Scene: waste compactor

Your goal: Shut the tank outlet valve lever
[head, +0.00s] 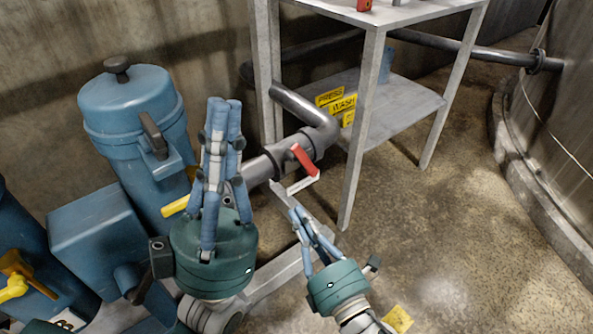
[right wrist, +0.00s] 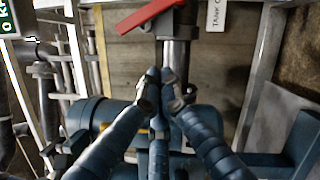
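The red valve lever (head: 304,160) sits on the grey metal pipe by the stand's front leg. It slants across the pipe and shows at the top of the right wrist view (right wrist: 150,14). My right gripper (head: 297,212) is below the lever and apart from it. Its fingertips (right wrist: 161,84) are drawn together with nothing between them. A white label (right wrist: 217,14), partly cut off, reads "TANK O". My left gripper (head: 224,103) points up left of the lever, in front of the blue canister. Its fingers are close together and empty.
A blue canister (head: 130,100) and blue housings (head: 97,230) with yellow handles (head: 14,287) crowd the left. A metal stand (head: 405,108) rises behind the lever. A concrete wall (head: 200,35) is behind.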

